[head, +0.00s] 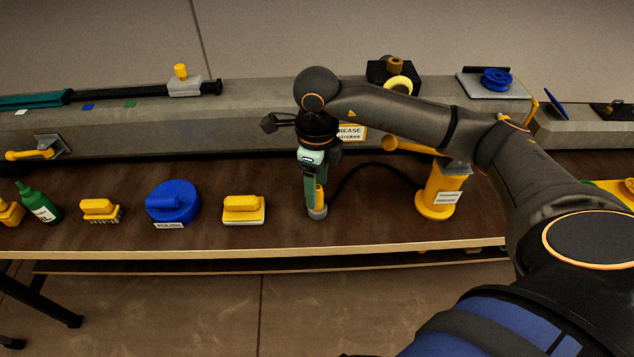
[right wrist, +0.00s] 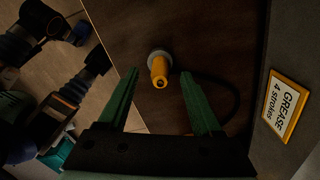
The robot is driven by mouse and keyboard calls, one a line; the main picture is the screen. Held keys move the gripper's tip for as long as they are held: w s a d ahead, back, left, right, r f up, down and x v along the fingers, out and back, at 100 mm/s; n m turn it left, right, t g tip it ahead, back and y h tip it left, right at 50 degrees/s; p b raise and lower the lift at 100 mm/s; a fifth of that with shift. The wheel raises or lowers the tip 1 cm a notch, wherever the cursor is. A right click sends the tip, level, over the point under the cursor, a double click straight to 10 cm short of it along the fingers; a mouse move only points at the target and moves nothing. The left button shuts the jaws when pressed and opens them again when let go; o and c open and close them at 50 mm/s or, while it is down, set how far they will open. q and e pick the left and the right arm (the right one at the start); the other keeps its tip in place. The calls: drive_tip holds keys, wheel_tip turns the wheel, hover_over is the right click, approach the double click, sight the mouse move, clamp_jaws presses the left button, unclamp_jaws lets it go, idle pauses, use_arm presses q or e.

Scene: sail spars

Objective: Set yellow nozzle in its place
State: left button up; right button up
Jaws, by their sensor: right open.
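The yellow nozzle (head: 319,196) stands upright in a small grey round holder (head: 318,212) on the brown bench, near its front edge. A black hose (head: 362,167) runs from near it to the yellow grease pump (head: 441,188). My right gripper (head: 312,196) points down at the nozzle. In the right wrist view the nozzle (right wrist: 160,72) shows between the two green fingertips (right wrist: 158,76), with a gap on each side; the fingers are open and empty. In the head view a finger partly hides the nozzle.
Left of the nozzle lie a yellow-topped block (head: 243,208), a blue polish pad (head: 173,202), a yellow brush (head: 100,209) and a green bottle (head: 38,204). A grey beam (head: 235,136) with a grease label (head: 351,132) runs behind.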

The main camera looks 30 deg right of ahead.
drive_tip(key=shift+r, duration=0.65)
use_arm(q)
drive_tip(key=shift+w+d+r+p, duration=0.1)
drive_tip(key=shift+w+r+p, duration=0.2)
drive_tip(key=shift+r, duration=0.25)
drive_tip(key=shift+w+d+r+p, duration=0.15)
drive_tip(key=shift+r+p, duration=0.1)
drive_tip(key=shift+r, duration=0.25)
use_arm(e)
wheel_tip(320, 180, up, 11)
use_arm(q)
drive_tip(key=shift+f, duration=0.1)
use_arm(e)
drive_tip(key=shift+r, duration=0.1)
use_arm(q)
drive_tip(key=shift+s, duration=0.15)
use_arm(e)
drive_tip(key=shift+s, duration=0.1)
